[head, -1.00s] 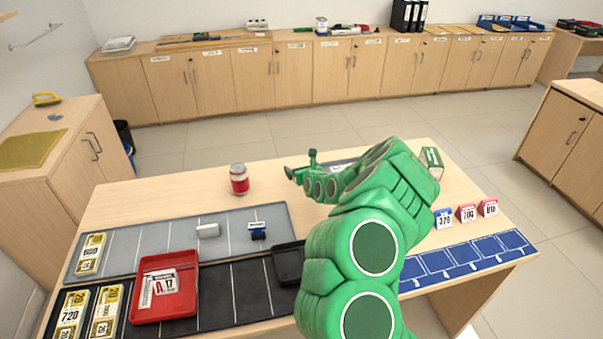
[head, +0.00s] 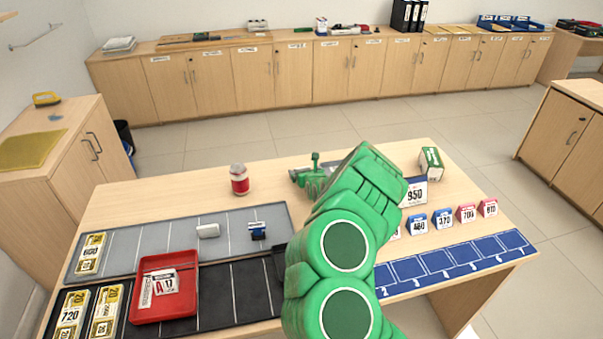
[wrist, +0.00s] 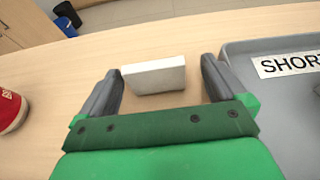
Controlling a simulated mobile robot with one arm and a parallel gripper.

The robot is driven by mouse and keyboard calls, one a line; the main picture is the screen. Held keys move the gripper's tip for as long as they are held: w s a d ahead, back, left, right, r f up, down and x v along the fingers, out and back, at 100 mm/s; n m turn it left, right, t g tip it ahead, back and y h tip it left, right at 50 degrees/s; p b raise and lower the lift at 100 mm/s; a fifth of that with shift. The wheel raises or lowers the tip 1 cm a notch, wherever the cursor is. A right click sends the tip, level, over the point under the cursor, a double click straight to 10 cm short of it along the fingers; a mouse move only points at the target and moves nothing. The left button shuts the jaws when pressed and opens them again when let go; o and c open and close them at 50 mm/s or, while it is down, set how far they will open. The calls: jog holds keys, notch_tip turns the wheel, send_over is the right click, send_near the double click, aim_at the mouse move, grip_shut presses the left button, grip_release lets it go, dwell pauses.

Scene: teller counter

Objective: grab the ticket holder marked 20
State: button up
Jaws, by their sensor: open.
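My gripper (wrist: 160,68) is open in the wrist view, with its two grey fingers apart. A plain white block-like thing (wrist: 154,76) lies on the wooden table between and just past the fingertips; no number shows on it. In the head view my gripper (head: 305,180) is above the table's far middle, partly hidden by my arm. Small tent-shaped ticket holders stand at the right: 950 (head: 414,192), 460 (head: 418,224), 370 (head: 444,218), 700 (head: 466,213) and 810 (head: 488,207). Another is partly behind my arm. I cannot make out a holder marked 20.
Yellow-edged cards (head: 106,312) at the left seem to carry a small 20. A red can (head: 239,180), red tray (head: 192,300), blue numbered strip (head: 470,258) and green box (head: 431,162) are on the table. A grey SHORT tray (wrist: 245,105) is right of my gripper.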

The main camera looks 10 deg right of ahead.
jog(key=shift+w+a+f, duration=0.1)
jog(key=shift+w+a, duration=0.15)
jog(key=shift+w, duration=0.7)
jog(key=shift+x, duration=1.3)
jog(key=shift+c, duration=0.3)
jog(key=c, duration=1)
jog(key=shift+a, duration=0.1)
